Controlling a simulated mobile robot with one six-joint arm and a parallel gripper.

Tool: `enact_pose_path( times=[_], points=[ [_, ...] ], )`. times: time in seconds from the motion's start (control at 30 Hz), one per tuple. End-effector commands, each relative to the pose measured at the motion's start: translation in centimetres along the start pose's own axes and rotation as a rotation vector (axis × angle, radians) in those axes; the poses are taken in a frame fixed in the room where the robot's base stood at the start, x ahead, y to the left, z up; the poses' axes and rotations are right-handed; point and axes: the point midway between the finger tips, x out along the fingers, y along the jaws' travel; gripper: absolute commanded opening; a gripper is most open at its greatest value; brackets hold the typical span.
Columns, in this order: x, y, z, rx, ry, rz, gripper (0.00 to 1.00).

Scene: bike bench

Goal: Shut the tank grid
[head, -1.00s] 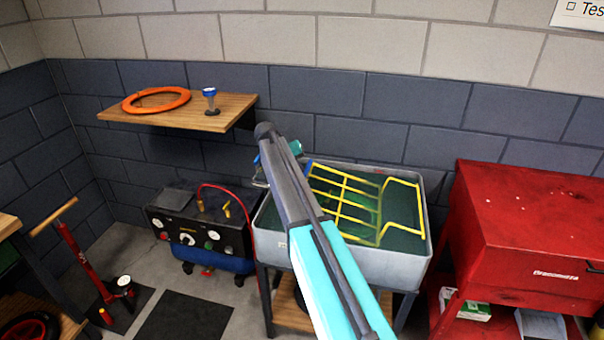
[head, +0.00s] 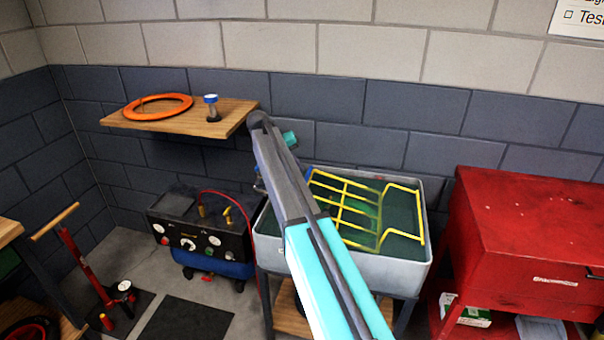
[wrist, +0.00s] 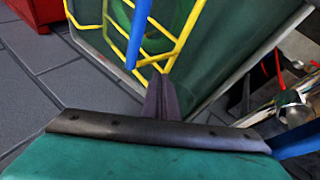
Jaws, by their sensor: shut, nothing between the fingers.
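The tank grid (head: 345,210) is a yellow barred frame at the grey tank (head: 395,272), right of my arm in the head view. Part of it stands over the dark green inside of the tank; its exact tilt is hard to tell. In the wrist view the yellow grid (wrist: 152,48) fills the upper middle, with a blue bar (wrist: 139,32) along it. My gripper (wrist: 162,78) is shut and empty, its fingertips close to the yellow bars near the blue bar's lower end. I cannot tell whether they touch. In the head view my arm hides the fingers and the tank's left part.
A black compressor panel (head: 200,238) stands left of the tank. A red cabinet (head: 530,240) stands right.

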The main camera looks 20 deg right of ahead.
Motion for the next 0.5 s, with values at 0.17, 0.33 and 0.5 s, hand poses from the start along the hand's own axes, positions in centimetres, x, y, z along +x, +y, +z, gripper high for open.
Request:
enact_pose_path(
  times=[0.17, 0.33, 0.5],
  points=[
    [-2.7, -0.8, -0.2, 0.001, 0.001, 0.000, 0.00],
    [-4.6, -1.4, -0.2, 0.001, 0.000, 0.000, 0.00],
    [-5.5, -1.5, -0.2, 0.001, -0.001, 0.001, 0.00]
  ],
)
